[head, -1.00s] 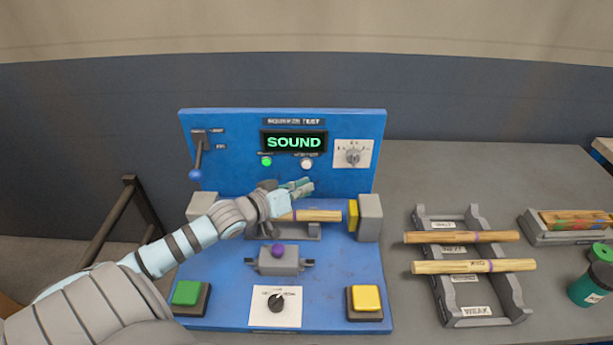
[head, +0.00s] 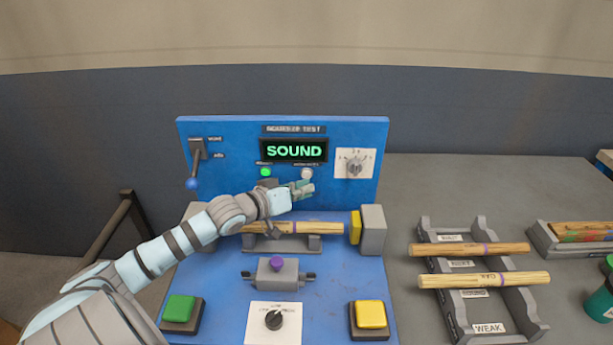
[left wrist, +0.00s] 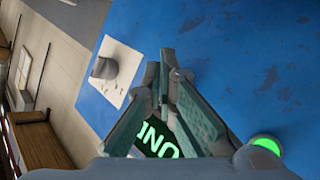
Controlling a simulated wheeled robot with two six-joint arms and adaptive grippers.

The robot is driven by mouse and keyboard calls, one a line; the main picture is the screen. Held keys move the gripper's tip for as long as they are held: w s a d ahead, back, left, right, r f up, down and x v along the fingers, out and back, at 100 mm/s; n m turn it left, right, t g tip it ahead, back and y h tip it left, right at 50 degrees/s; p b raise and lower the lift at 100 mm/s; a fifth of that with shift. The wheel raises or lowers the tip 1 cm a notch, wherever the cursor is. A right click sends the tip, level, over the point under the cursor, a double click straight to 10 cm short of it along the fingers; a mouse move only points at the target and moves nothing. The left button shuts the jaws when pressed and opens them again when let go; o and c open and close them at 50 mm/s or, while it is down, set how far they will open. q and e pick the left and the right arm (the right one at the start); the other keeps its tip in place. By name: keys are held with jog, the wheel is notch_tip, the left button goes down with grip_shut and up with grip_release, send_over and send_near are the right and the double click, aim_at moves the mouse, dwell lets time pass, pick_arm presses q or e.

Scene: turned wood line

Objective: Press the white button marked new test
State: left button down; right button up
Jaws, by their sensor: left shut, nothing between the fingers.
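The white button (head: 306,173) sits on the upright blue panel (head: 225,180), below the right end of the display (head: 294,150), which reads SOUND. The small label above it is too blurred to read surely. My left gripper (head: 308,188) is shut and empty, its fingertips just below the button in the head view. I cannot tell whether they touch it. In the left wrist view the shut fingers (left wrist: 165,62) point at the blue panel, with part of the display behind them. The white button does not show there. My right gripper is not in view.
A green light (head: 266,172) is left of the white button, a knob (head: 354,167) right of it. A lever (head: 194,170) is at the panel's left. Below my gripper a wooden rod (head: 315,228) lies in the fixture. A rack (head: 455,310) with rods stands right.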

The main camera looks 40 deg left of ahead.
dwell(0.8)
pick_arm(q)
jog(key=shift+w+a+b, duration=0.25)
jog(key=shift+w+b, duration=0.1)
jog(key=shift+b, duration=0.05)
jog(key=shift+w+a+b, duration=0.2)
jog(key=shift+w+b, duration=0.05)
jog(key=shift+b, duration=0.15)
dwell(0.6)
jog(key=s+d+p, duration=0.1)
jog(key=p, duration=0.2)
jog(key=shift+s, duration=0.1)
dwell(0.5)
